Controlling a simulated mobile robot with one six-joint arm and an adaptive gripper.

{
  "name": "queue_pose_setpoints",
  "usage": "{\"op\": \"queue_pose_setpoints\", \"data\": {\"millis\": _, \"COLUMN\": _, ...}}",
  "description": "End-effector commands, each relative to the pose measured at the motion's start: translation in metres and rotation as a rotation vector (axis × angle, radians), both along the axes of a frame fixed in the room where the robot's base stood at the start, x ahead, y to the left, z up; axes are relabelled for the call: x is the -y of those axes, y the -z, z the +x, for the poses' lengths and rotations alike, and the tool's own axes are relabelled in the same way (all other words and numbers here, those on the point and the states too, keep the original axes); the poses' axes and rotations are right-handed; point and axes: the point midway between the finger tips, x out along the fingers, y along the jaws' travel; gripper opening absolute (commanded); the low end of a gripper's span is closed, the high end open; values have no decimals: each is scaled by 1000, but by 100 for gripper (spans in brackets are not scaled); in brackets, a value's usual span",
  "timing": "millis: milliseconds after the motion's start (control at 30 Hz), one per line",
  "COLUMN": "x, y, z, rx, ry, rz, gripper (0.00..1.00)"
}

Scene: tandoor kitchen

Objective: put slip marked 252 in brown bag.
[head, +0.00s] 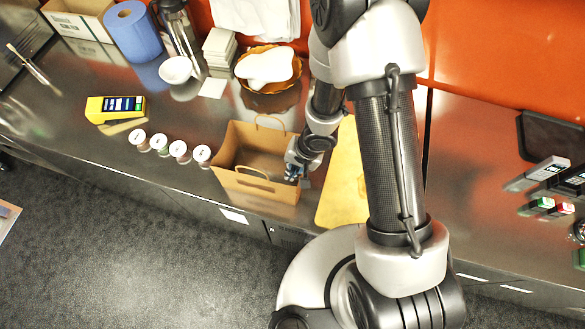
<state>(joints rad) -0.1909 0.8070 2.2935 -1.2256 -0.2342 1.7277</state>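The brown bag (240,182) stands open on the steel counter, with its handles up and its mouth facing the camera. My gripper (292,178) points down at the right side of the bag's mouth, over or just inside its right edge. The fingers are small and dark here, and I cannot tell whether they are open or shut or hold anything. No slip with a readable 252 shows. A white slip-like piece (212,88) lies on the counter near the stacked white containers, its marking unreadable.
Several white-lidded jars (180,151) stand left of the bag. A yellow box (115,108) is farther left. A yellow board (344,185) lies close right of the bag. A basket with white cloth (268,70) and a blue roll (133,31) stand behind.

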Motion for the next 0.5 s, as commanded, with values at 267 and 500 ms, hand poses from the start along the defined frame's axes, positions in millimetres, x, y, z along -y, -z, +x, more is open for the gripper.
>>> {"op": "queue_pose_setpoints", "data": {"millis": 267, "x": 0, "y": 6, "z": 0, "rx": 0, "ry": 1, "rz": 0, "gripper": 0}}
{"op": "queue_pose_setpoints", "data": {"millis": 500, "x": 0, "y": 12, "z": 0, "rx": -1, "ry": 1, "rz": 0, "gripper": 0}}
